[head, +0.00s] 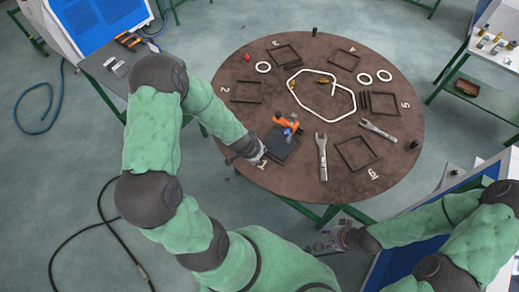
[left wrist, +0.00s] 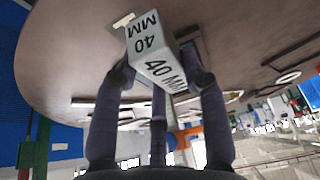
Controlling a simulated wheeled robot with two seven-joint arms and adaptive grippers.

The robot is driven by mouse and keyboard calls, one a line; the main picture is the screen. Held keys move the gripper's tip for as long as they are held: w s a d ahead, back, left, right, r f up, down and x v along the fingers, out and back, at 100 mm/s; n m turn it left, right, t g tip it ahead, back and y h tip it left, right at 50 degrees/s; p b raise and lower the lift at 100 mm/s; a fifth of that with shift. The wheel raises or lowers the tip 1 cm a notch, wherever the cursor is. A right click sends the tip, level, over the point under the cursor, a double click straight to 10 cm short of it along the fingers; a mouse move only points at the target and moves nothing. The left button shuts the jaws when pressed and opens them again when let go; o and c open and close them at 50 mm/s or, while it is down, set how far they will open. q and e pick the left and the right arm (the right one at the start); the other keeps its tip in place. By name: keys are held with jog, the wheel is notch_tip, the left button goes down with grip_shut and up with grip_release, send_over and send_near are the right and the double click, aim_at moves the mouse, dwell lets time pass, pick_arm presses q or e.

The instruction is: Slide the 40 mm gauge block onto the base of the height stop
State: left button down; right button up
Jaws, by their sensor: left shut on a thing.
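The height stop (head: 288,125) has an orange upper part with a small blue detail and stands on the near left part of the round table. Its dark base (head: 280,149) lies on the table in front of it. My left gripper (head: 257,155) is low over the table, close to the left side of this base. In the left wrist view my left gripper (left wrist: 160,82) is shut on the grey gauge block (left wrist: 155,55), which is marked 40 MM on two faces. I cannot tell if the block touches the base. My right gripper (head: 322,245) is off the table's near edge, its fingers unclear.
The round brown table (head: 235,118) carries dark square frames, white rings (head: 263,67), a white looped outline (head: 345,113) and two wrenches (head: 322,156). A side table (head: 108,68) stands at the left. A cable (head: 100,205) lies on the floor.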

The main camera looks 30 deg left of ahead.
pick_arm(q)
jog(key=shift+s+r, duration=0.1)
jog(key=shift+s, duration=0.1)
jog(key=shift+w+f+p, duration=0.2)
jog(key=shift+w+p, duration=0.1)
jog(key=shift+w, duration=0.1)
jog(key=shift+w+f, duration=0.45)
jog(key=shift+w, duration=0.3)
jog(key=shift+w+d+f+p, duration=0.15)
jog(key=shift+w+f+p, duration=0.35)
jog(key=shift+w, duration=0.5)
jog(key=w+p, duration=0.4)
jog(key=w, duration=0.1)
jog(key=shift+w+d+p, duration=0.2)
jog(key=shift+w+p, duration=0.05)
jog(key=shift+p, duration=0.15)
jog(key=shift+w+f+p, duration=0.15)
jog(key=shift+w+p, duration=0.45)
jog(key=shift+w, duration=0.15)
jog(key=shift+d, duration=0.1)
jog(key=shift+f, duration=0.25)
